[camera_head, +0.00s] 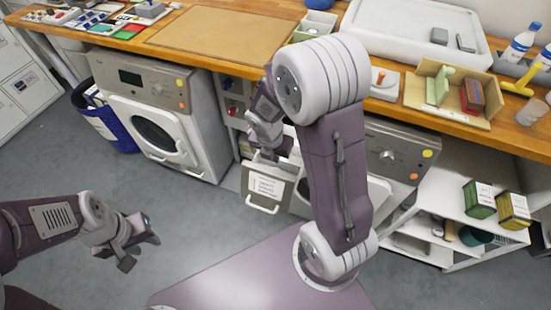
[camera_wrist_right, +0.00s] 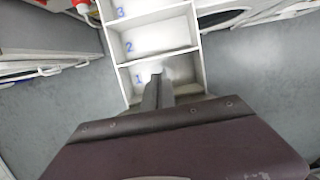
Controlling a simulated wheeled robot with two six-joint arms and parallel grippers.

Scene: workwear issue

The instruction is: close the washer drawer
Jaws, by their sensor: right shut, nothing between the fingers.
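A drawer (camera_head: 268,188) with a light grey front, a white label and a bar handle stands pulled out, low in front of the counter between the two machines. Where it joins its housing is hidden by my right arm. My right gripper (camera_head: 268,153) is just above and behind the drawer front, pointing down. Its fingers (camera_wrist_right: 158,92) are shut and empty in the wrist view, in front of a white numbered shelf unit. I cannot tell whether it touches the drawer.
A washing machine (camera_head: 160,125) with its round door shut stands left, another (camera_head: 390,160) right, partly behind my arm. The wooden counter (camera_head: 185,60) runs above them. A blue bin (camera_head: 100,118) stands at far left, a white shelf (camera_head: 440,195) at right. The grey floor at left is clear.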

